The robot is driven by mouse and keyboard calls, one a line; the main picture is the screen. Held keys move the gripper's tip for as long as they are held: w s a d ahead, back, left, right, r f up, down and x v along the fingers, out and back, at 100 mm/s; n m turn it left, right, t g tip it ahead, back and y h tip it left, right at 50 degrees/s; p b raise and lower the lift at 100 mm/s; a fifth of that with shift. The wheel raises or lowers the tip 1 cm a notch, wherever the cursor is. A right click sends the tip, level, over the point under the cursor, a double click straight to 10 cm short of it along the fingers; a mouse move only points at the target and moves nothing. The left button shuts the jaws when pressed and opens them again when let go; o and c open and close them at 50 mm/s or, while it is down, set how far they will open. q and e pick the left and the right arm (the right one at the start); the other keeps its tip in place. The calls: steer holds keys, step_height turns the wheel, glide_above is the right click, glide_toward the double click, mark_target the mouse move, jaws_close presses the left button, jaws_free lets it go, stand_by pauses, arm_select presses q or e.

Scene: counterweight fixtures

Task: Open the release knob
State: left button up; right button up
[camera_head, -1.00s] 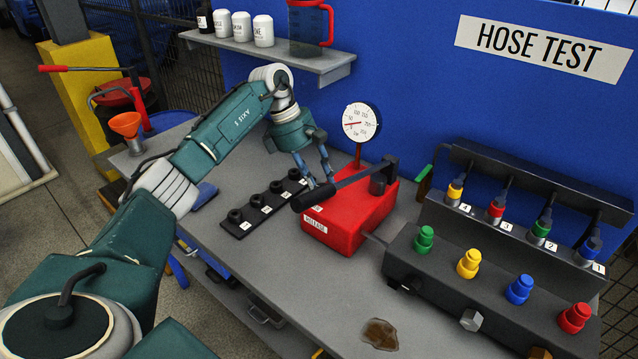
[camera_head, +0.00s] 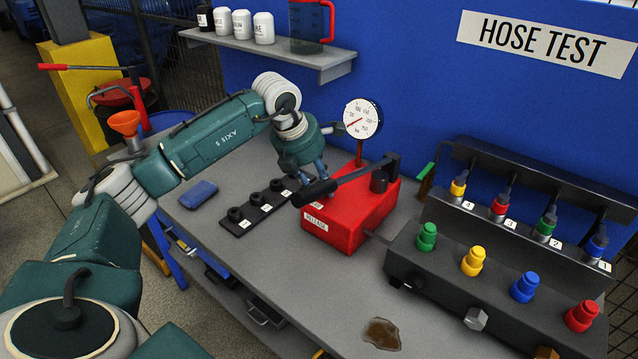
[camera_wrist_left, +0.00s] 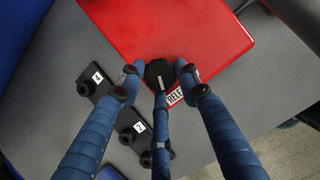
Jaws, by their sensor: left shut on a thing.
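The release knob (camera_wrist_left: 158,70) is black and roughly octagonal with a white mark. In the left wrist view it sits at the edge of the red pump box (camera_wrist_left: 190,35), beside a partly hidden white label. My left gripper (camera_wrist_left: 160,80) has its blue fingers closed around it. In the head view my left gripper (camera_head: 311,174) is over the left side of the red pump box (camera_head: 345,228), marked "RELEASE". The black lever handle (camera_head: 318,192) covers the fingertips and the knob there. My right gripper is not in view.
A pressure gauge (camera_head: 362,118) rises behind the box. A strip with numbered black sockets (camera_head: 240,222) lies left of it. A dark manifold with coloured caps (camera_head: 440,268) and a hose rack (camera_head: 530,205) stand right. A brown puddle (camera_head: 381,334) lies on the bench (camera_head: 310,300).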

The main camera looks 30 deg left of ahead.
arm_select(q)
steer(key=n, duration=0.1)
steer(key=n+y, duration=0.1)
steer(key=n, duration=0.1)
steer(key=n+b, duration=0.1)
steer(key=shift+w+d+r+n+y, duration=0.1)
steer(key=shift+d+r+n+y, duration=0.05)
steer(key=shift+d+n+y, duration=0.2)
steer(key=shift+a, duration=0.1)
stand_by(0.3)
steer(key=o, duration=1.1)
steer(key=v, duration=1.2)
steer(key=shift+d, duration=0.25)
